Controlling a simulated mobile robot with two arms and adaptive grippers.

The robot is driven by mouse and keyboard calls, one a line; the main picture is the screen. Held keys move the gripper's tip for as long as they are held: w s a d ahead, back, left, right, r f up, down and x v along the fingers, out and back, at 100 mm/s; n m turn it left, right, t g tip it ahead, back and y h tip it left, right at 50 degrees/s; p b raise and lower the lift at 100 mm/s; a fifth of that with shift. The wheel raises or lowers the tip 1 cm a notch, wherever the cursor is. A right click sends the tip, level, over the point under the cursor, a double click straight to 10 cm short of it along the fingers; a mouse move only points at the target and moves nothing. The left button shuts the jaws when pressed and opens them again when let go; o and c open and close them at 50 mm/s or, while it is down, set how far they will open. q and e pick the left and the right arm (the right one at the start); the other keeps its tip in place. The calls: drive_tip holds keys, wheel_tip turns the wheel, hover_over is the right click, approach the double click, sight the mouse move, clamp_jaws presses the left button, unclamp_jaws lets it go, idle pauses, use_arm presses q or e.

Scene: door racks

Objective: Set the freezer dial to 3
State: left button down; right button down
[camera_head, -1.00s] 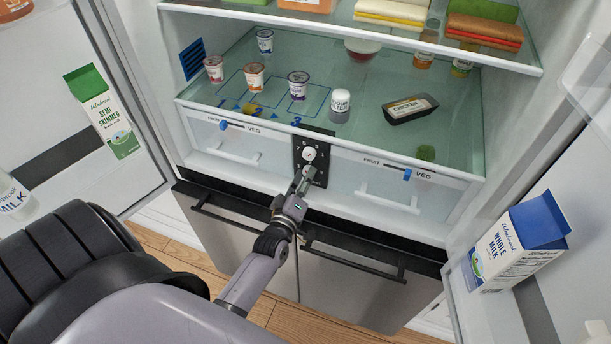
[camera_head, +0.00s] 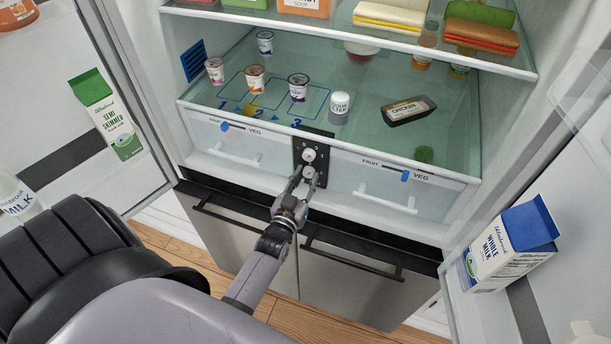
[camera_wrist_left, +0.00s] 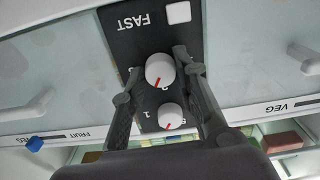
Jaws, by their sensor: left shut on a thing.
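The freezer dial is a white round knob with a red mark, on the black control panel (camera_head: 318,139) between the two drawers. It is the lower knob (camera_head: 309,173) in the head view and the larger knob (camera_wrist_left: 160,68) in the wrist view, near the upside-down word FAST. My left gripper (camera_head: 303,174) is shut on it, one finger on each side; its fingers (camera_wrist_left: 157,74) also show in the wrist view. The red mark points down and slightly left there; the number beside it is too small to read surely. My right gripper is not in view.
A second white knob (camera_head: 309,154) sits just above the gripped one on the panel. Drawers with blue sliders (camera_head: 405,175) flank the panel. Yogurt pots (camera_head: 298,87) and a black chicken tray (camera_head: 408,110) are on the shelf above. Open doors stand on both sides, holding milk cartons (camera_head: 512,244).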

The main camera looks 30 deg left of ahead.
use_arm(q)
drive_tip(key=m, duration=0.5)
drive_tip(key=shift+s+f+m, duration=0.1)
drive_tip(key=shift+f+m, duration=0.1)
drive_tip(key=shift+m, duration=0.1)
drive_tip(key=m+b, duration=0.1)
drive_tip(key=m, duration=0.4)
drive_tip(key=shift+m, duration=0.7)
drive_tip(key=c, duration=1.2)
unclamp_jaws()
drive_tip(key=shift+r, duration=0.15)
drive_tip(key=shift+c, duration=0.2)
